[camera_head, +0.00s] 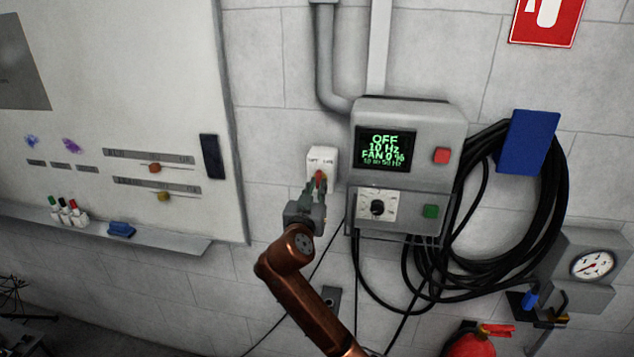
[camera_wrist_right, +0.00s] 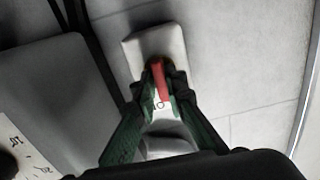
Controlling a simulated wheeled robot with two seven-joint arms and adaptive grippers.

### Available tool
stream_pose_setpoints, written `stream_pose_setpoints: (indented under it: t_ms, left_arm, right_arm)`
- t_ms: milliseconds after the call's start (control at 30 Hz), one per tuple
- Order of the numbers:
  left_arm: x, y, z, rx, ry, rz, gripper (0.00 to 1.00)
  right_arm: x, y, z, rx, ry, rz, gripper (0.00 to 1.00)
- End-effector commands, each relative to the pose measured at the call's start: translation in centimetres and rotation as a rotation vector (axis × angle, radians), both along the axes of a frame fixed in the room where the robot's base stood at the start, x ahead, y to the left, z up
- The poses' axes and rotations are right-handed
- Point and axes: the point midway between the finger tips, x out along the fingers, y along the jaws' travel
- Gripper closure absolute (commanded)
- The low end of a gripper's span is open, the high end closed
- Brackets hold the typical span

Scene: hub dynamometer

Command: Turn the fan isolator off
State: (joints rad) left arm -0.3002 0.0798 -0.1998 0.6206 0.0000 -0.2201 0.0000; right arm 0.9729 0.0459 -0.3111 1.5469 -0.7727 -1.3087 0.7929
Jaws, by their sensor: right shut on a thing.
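The fan isolator is a small white wall box (camera_head: 323,158) with a red handle (camera_head: 319,180), left of the grey control unit. The box also shows in the right wrist view (camera_wrist_right: 155,45), with the red handle (camera_wrist_right: 160,80) between the fingers. My right gripper (camera_head: 318,187) is shut on the red handle, its fingers on either side of it. The fingers hide part of the handle and the lower box. The grey control unit (camera_head: 408,112) has a display (camera_head: 386,149) reading OFF, 10 Hz, FAN 0 %. My left gripper is not in view.
Right of the isolator, the control unit carries a red button (camera_head: 441,156), a green button (camera_head: 431,211) and a black knob (camera_head: 377,207). Black hose coils (camera_head: 470,215) hang beyond it. A whiteboard (camera_head: 120,100) with a tray is on the left. Bare wall lies between board and isolator.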

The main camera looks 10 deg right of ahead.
Motion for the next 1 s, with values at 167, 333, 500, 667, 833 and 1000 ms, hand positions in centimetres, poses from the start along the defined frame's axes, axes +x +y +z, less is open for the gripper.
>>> stream_pose_setpoints:
  t_ms: [167,333,500,667,833,1000]
  left_arm:
    - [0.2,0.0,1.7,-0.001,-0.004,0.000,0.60]
    - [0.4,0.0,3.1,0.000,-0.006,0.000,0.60]
    - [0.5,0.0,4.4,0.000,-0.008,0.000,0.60]
    - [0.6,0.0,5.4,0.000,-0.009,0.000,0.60]
    - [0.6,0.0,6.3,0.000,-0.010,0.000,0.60]
    - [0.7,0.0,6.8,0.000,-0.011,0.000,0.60]
  right_arm:
    - [0.0,0.0,0.1,-0.153,0.070,0.001,1.00]
    - [0.0,0.0,0.1,-0.301,0.131,0.001,1.00]
    - [0.0,0.1,0.1,-0.442,0.190,0.002,1.00]
    - [0.0,0.0,0.0,-0.555,0.238,0.001,1.00]
    - [0.0,0.1,0.0,-0.648,0.275,0.002,1.00]
    - [0.0,0.1,-0.1,-0.707,0.300,0.003,1.00]
